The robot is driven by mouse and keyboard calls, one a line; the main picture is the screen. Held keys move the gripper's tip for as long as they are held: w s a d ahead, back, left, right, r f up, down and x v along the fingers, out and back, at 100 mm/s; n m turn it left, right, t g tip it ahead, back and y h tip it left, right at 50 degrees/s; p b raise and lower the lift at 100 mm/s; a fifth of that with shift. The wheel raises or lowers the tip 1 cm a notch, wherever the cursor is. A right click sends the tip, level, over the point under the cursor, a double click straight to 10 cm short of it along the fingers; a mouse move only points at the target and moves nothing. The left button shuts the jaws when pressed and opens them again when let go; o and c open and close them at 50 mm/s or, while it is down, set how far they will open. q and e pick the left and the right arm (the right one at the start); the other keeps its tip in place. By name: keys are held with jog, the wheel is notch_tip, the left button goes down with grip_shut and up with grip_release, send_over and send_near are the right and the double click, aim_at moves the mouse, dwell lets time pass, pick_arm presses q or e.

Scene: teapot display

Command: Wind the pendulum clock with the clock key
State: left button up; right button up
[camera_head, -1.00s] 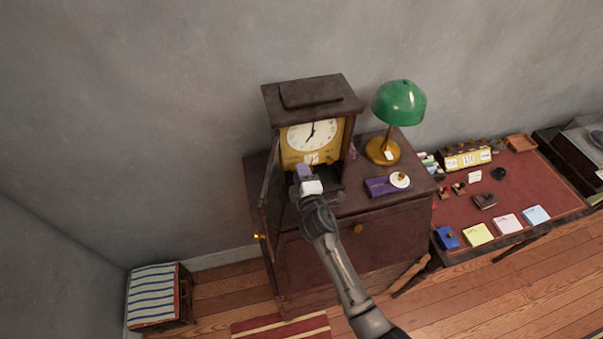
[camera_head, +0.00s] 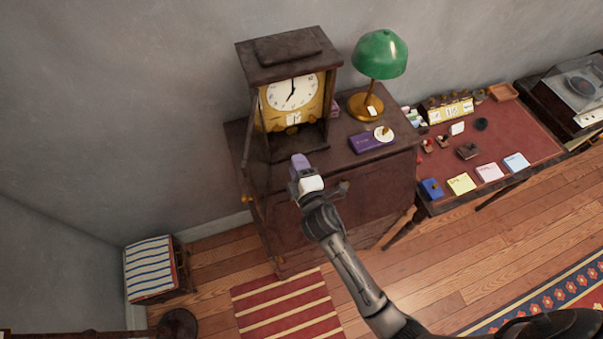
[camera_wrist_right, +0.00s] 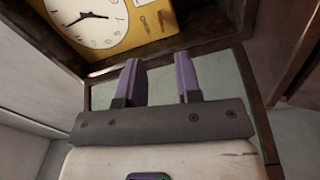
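The pendulum clock (camera_head: 290,65) stands on the dark cabinet with its front open; its door hangs to the left. Its white dial (camera_head: 291,92) sits on a yellow face, which also shows at the top of the right wrist view (camera_wrist_right: 115,22). Small metal details are on that face, too small to tell whether one is the clock key. My right gripper (camera_head: 300,161) is in front of and below the clock's opening, apart from the face. Its purple fingers are apart with nothing visible between them in the wrist view (camera_wrist_right: 159,78). My left gripper is not in view.
A green lamp (camera_head: 380,55) and a purple box (camera_head: 371,141) with a round white item stand right of the clock on the cabinet (camera_head: 345,155). A red-topped desk (camera_head: 520,142) is further right. A striped stool (camera_head: 150,268) stands at lower left.

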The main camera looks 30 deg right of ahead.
jog(key=shift+s+a, duration=0.2)
jog(key=shift+s, duration=1.1)
